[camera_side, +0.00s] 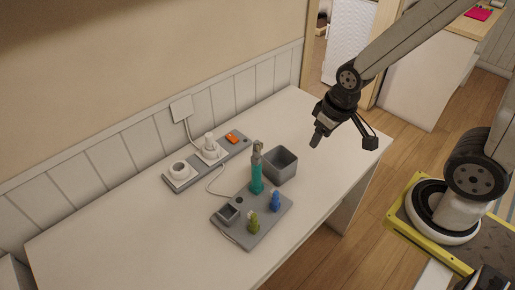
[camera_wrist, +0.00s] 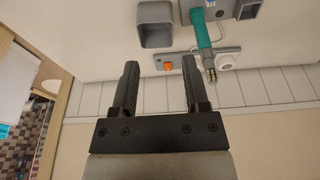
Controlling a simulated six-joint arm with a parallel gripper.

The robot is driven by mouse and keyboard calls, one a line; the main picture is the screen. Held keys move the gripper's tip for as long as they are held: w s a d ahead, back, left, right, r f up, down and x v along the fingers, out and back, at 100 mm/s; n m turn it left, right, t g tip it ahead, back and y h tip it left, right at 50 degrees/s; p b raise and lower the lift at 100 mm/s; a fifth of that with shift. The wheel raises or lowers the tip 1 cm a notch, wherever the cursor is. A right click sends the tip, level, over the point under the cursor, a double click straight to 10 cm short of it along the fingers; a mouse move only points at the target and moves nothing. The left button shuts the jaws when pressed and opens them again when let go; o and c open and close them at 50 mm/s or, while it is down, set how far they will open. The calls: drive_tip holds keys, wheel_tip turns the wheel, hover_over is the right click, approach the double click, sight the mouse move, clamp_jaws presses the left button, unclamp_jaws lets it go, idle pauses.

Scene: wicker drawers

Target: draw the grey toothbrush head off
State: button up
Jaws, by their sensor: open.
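A teal toothbrush handle (camera_side: 256,182) stands upright on a grey base (camera_side: 262,229) on the table, with the grey head (camera_side: 257,152) on its top end. In the wrist view the teal handle (camera_wrist: 202,29) and the head (camera_wrist: 209,73) show to the right, the head partly beside the right finger. My gripper (camera_side: 317,138) is open and empty, above the table to the right of the toothbrush and apart from it. In the wrist view the two fingers of my gripper (camera_wrist: 160,65) are spread, with nothing between them.
A blue piece (camera_side: 275,202), an olive-green piece (camera_side: 253,224) and a small square holder (camera_side: 229,213) are on the base. A grey open bin (camera_side: 281,165) stands behind right of the toothbrush. A power strip (camera_side: 206,163) with an orange switch (camera_side: 232,138) lies near the wall. The table's right end is clear.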

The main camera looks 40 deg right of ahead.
drive_tip(key=shift+o, duration=0.8)
drive_tip(key=m+g, duration=0.3)
drive_tip(key=m, duration=1.4)
hover_over(256, 141)
drive_tip(key=shift+r, duration=0.15)
drive_tip(key=shift+f, duration=3.9)
drive_tip(key=shift+c, duration=0.2)
